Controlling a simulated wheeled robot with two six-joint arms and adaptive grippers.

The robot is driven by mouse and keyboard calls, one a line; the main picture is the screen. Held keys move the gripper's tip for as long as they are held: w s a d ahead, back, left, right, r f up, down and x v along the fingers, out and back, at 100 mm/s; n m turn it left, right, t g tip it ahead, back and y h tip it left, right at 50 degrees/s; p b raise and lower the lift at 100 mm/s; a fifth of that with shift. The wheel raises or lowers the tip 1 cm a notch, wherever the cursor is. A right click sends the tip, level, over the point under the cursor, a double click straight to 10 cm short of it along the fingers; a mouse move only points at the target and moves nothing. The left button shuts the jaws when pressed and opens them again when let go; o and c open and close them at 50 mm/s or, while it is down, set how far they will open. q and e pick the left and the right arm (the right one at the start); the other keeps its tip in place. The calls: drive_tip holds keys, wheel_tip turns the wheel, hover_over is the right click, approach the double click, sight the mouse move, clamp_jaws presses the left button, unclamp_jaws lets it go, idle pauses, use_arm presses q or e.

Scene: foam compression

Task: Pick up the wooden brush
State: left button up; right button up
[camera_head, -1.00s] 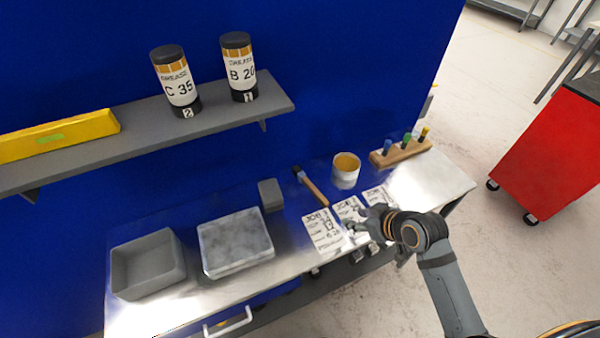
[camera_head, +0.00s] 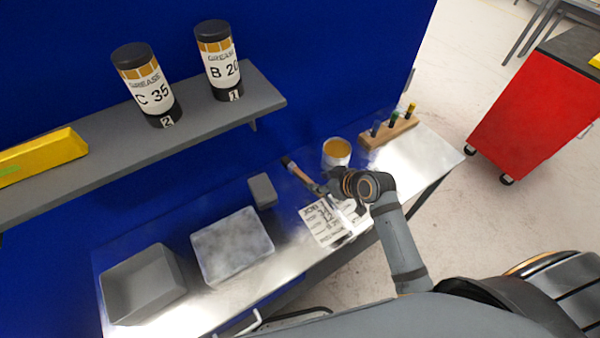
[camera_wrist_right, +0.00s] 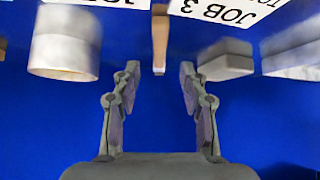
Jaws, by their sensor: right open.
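The wooden brush (camera_head: 300,172) lies on the metal bench near the blue back wall, its dark-tipped end toward the wall. My right gripper (camera_head: 325,188) is at the handle's near end in the head view and hides part of it. In the right wrist view the brush handle (camera_wrist_right: 159,42) shows beyond the gap between the two spread fingers of my right gripper (camera_wrist_right: 159,75), which is open and empty. I cannot tell whether any finger touches the handle. My left gripper is not in view.
A white pot (camera_head: 336,153) stands close to the right of the brush, with a wooden marker block (camera_head: 390,135) beyond. A small grey block (camera_head: 262,190) is to the left. Job cards (camera_head: 325,225) lie in front. Grey bins and a shelf with grease cans are further left.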

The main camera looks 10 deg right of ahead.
sight(310, 181)
drive_tip(key=p+x, duration=0.1)
drive_tip(key=x, duration=0.3)
drive_tip(key=shift+s+d+f, duration=0.1)
drive_tip(key=shift+s+f, duration=0.05)
drive_tip(key=shift+w+f, duration=0.25)
drive_tip(key=shift+f, duration=0.05)
drive_tip(key=shift+s+r, duration=0.1)
drive_tip(key=shift+s, duration=0.05)
drive_tip(key=c, duration=0.4)
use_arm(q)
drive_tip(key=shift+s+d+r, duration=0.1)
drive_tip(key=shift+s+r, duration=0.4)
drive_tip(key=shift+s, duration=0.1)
use_arm(e)
clamp_jaws()
